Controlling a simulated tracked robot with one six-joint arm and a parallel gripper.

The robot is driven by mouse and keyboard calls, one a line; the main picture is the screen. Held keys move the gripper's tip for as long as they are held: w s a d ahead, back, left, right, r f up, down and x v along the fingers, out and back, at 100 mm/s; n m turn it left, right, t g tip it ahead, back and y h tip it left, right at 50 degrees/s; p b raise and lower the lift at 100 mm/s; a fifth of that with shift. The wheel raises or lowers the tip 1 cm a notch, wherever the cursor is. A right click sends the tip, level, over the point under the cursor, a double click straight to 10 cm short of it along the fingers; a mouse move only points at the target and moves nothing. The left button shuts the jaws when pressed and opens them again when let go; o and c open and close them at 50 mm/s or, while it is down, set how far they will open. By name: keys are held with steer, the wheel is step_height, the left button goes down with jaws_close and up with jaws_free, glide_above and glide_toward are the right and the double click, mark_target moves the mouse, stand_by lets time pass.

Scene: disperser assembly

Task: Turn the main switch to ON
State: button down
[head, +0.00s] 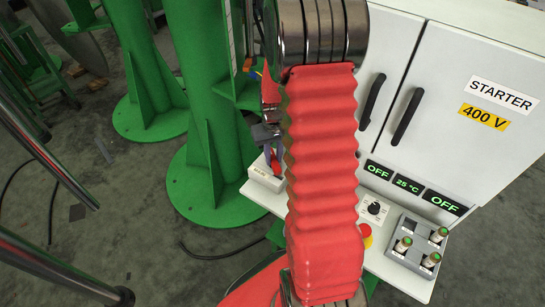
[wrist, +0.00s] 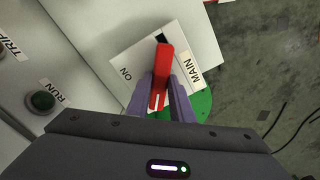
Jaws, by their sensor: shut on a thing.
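The main switch is a red lever (wrist: 163,62) on a white plate (wrist: 140,48) marked MAIN on the right and ON on the left in the wrist view. The lever stands between the two fingers of my gripper (wrist: 162,82), which are shut on it. Any other position mark is hidden. In the head view my gripper (head: 268,137) is partly behind my red arm, just above the small white switch box (head: 263,178) at the cabinet's left side.
A white cabinet (head: 462,60) marked STARTER and 400 V stands right. Its displays (head: 378,170) read OFF, 25 °C and OFF. Below are a black knob (head: 374,208), a red button (head: 365,231) and a grey fuse tray (head: 412,248). A green RUN button (wrist: 41,101) is left in the wrist view.

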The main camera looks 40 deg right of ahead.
steer(key=m, duration=0.5)
steer(key=shift+s+f+m, duration=0.2)
steer(key=shift+s+m, duration=0.1)
steer(key=shift+s, duration=0.05)
steer(key=m, duration=0.4)
steer(key=shift+m, duration=0.4)
steer(key=c, duration=1.6)
jaws_free()
steer(key=shift+w+r, duration=0.1)
steer(key=shift+w, duration=0.05)
steer(key=shift+o, duration=0.2)
steer(key=shift+w, duration=0.1)
